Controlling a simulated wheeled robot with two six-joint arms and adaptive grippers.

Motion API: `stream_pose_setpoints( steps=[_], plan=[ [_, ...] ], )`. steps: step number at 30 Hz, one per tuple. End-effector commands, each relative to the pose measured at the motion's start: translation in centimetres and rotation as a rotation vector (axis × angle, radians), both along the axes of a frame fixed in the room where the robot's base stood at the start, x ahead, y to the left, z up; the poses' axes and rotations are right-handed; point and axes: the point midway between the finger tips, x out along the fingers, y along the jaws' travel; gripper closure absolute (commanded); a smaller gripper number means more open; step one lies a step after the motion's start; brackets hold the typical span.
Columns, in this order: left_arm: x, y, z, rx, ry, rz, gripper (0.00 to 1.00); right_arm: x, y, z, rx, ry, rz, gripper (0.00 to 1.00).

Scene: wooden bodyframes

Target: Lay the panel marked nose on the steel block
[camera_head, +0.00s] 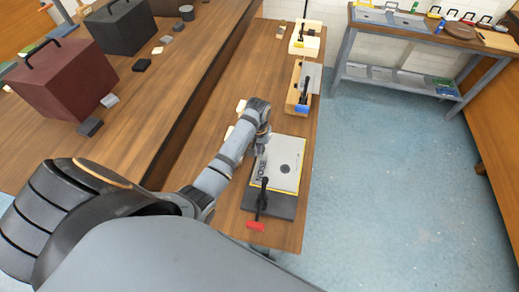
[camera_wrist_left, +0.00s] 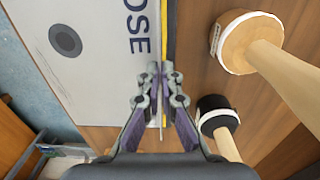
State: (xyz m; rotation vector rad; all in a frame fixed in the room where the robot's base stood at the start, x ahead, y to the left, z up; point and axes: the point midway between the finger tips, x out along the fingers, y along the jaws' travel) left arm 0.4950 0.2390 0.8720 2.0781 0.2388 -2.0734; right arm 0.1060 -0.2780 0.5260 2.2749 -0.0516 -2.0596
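The pale grey panel marked NOSE (camera_head: 285,160) lies flat over the dark steel block (camera_head: 284,206), with yellow lines along its edges. The near end of the block shows bare. I cannot tell whether the panel touches the block. My left gripper (camera_head: 262,148) is at the panel's left edge, beside the lettering. In the left wrist view the panel (camera_wrist_left: 100,50) fills the upper left, and the left gripper's fingertips (camera_wrist_left: 160,70) are closed together on a thin upright part at its edge. My right gripper is not in view.
A black clamp with a red handle (camera_head: 256,225) stands at the block's near end. Two mallets, one pale (camera_wrist_left: 245,40) and one black-headed (camera_wrist_left: 216,112), lie beside the panel. Wooden fixtures (camera_head: 300,88) stand farther along the bench. Blue floor (camera_head: 400,180) is open at right.

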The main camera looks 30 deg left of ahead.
Motion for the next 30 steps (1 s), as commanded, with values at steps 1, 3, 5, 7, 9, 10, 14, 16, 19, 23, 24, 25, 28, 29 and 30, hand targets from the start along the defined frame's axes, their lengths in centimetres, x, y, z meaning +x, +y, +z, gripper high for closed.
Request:
stream_pose_setpoints(
  steps=[1,3,5,7,9,10,14,16,19,23,24,25,28,29,30],
  plan=[
    [0.0,0.0,0.0,-0.001,-0.001,0.0,1.0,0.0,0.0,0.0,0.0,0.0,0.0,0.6],
    [0.0,0.0,0.0,-0.001,-0.001,0.0,1.0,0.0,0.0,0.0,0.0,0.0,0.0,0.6],
    [0.0,0.0,0.0,-0.001,-0.001,0.0,1.0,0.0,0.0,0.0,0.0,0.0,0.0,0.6],
    [0.0,0.0,0.0,-0.001,-0.001,0.0,1.0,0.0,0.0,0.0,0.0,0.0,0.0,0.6],
    [0.0,0.0,0.0,-0.001,-0.001,0.0,1.0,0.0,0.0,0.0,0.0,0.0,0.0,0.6],
    [0.0,0.0,0.1,-0.001,-0.001,0.0,1.0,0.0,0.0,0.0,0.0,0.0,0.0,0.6],
    [0.0,0.0,0.1,0.0,-0.002,0.0,1.0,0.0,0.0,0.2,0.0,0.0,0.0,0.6],
    [0.1,0.0,0.1,0.0,-0.002,0.0,1.0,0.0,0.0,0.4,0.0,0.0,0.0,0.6],
    [0.0,0.0,0.1,0.0,-0.002,0.0,1.0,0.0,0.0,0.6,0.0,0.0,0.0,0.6],
    [0.0,0.0,0.0,-0.001,-0.001,0.0,1.0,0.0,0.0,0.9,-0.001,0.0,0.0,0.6],
    [0.0,0.0,0.0,-0.001,-0.001,0.0,1.0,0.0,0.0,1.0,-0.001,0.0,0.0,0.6],
    [0.0,0.0,0.0,-0.001,-0.001,0.0,1.0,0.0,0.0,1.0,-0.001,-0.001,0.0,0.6],
    [0.0,0.0,-0.1,-0.001,-0.001,0.0,1.0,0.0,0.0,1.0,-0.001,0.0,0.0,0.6],
    [0.0,0.0,-0.1,-0.001,-0.001,0.0,1.0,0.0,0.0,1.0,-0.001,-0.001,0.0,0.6],
    [0.0,0.0,-0.1,0.0,-0.002,0.0,1.0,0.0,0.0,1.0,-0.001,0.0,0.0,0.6]
  ],
)
